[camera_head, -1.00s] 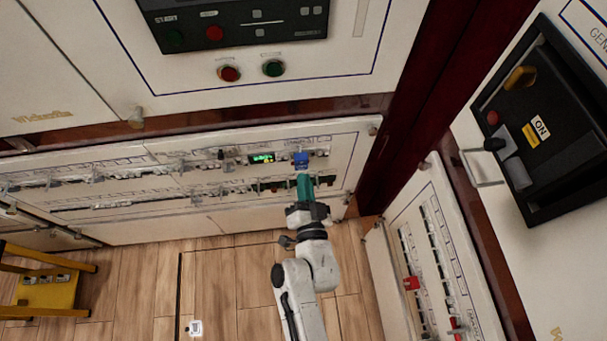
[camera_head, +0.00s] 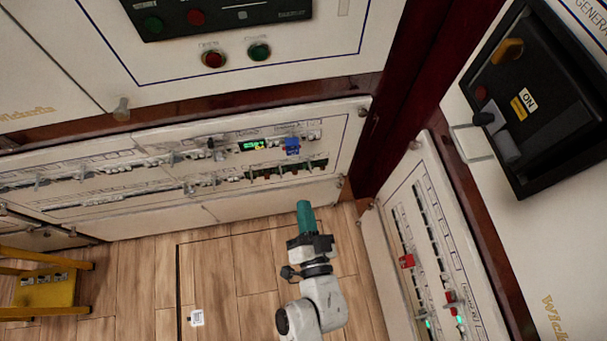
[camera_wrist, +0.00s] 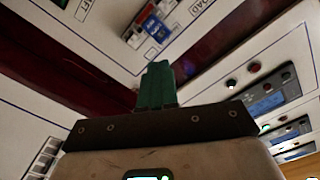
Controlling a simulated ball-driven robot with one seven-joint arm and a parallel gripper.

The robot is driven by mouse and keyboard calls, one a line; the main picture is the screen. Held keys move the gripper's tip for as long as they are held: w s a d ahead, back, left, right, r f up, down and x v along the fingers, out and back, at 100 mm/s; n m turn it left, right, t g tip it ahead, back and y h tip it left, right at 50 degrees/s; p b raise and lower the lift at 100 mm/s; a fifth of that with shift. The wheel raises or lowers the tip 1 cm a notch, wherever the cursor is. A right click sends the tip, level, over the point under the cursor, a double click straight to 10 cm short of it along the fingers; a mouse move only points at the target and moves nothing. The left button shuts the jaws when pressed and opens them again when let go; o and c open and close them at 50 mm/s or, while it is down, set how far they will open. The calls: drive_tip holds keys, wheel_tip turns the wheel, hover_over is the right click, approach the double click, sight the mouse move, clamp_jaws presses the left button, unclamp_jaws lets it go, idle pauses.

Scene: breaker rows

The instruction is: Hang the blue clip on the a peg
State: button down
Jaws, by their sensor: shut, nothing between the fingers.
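The blue clip (camera_head: 292,146) is on the upper breaker row of the low white panel, right of a small green display. I cannot tell how it is attached, or which peg is the a peg. My gripper (camera_head: 305,206), with teal fingers, is below and in front of the panel, clear of the blue clip. The fingers are shut and empty.
The right-hand panel carries a red clip (camera_head: 406,261) and more breaker rows. A black box with an ON label (camera_head: 520,105) juts out above it. A dark red post (camera_head: 400,110) stands between the panels. A yellow stool (camera_head: 50,291) is at lower left. The wooden floor is mostly clear.

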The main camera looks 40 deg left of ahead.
drive_tip(key=w+a+n+p, duration=0.2)
drive_tip(key=w+a+n, duration=0.6)
drive_tip(key=a+n, duration=0.1)
drive_tip(key=shift+w+a, duration=0.35)
drive_tip(key=shift+a, duration=0.2)
idle(0.3)
drive_tip(key=shift+w+a, duration=0.2)
idle(0.5)
drive_tip(key=shift+s+d, duration=0.1)
drive_tip(key=p+v, duration=0.1)
drive_tip(key=v, duration=1.2)
drive_tip(key=shift+s, duration=0.15)
idle(0.5)
